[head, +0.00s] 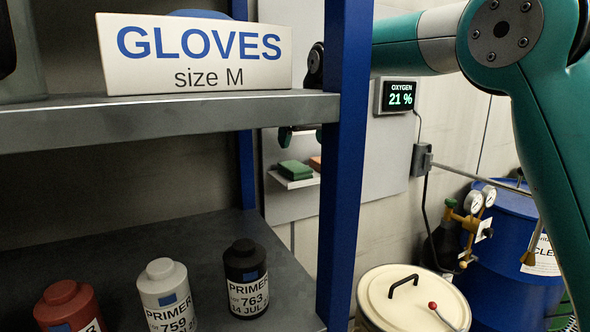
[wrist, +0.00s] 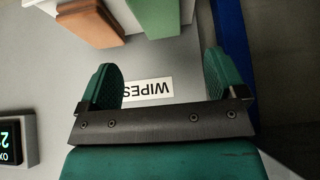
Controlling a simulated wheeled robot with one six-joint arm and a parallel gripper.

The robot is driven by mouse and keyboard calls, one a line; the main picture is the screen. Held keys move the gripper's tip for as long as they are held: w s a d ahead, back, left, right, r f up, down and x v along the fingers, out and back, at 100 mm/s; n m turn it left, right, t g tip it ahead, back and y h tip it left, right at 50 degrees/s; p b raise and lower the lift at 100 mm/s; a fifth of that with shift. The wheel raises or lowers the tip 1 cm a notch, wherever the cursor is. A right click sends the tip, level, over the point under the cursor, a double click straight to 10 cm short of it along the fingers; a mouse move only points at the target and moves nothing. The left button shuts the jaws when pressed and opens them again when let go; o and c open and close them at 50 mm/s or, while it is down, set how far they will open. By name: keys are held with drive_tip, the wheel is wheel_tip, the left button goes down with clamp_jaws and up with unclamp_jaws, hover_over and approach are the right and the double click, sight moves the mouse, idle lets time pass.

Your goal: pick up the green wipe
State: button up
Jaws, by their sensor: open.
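The green wipe (head: 294,169) is a flat green block on a small white wall shelf (head: 291,183), seen past the rack post. In the wrist view the green wipe (wrist: 155,16) is cut off by the top edge. My gripper (wrist: 162,62) is open and empty, and the wipe lies beyond its fingertips, not between them. In the head view part of my gripper (head: 287,135) shows above the wipe; the rest is hidden behind the blue post.
An orange block (wrist: 82,22) sits beside the green wipe. A WIPES label (wrist: 148,90) is on the panel. The blue rack post (head: 345,150) stands close by, with a GLOVES box (head: 195,52) on its shelf. An oxygen display (head: 397,96) hangs to the right.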

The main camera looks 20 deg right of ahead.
sight(295, 165)
drive_tip(key=x, duration=0.3)
drive_tip(key=shift+f, duration=0.1)
drive_tip(key=shift+s+p+x, duration=0.15)
drive_tip(key=shift+p+x, duration=0.3)
drive_tip(key=shift+x, duration=0.85)
drive_tip(key=shift+s+p+x, duration=0.15)
drive_tip(key=shift+p+x, duration=0.3)
drive_tip(key=shift+x, duration=0.85)
drive_tip(key=shift+f, duration=0.15)
drive_tip(key=c, duration=1)
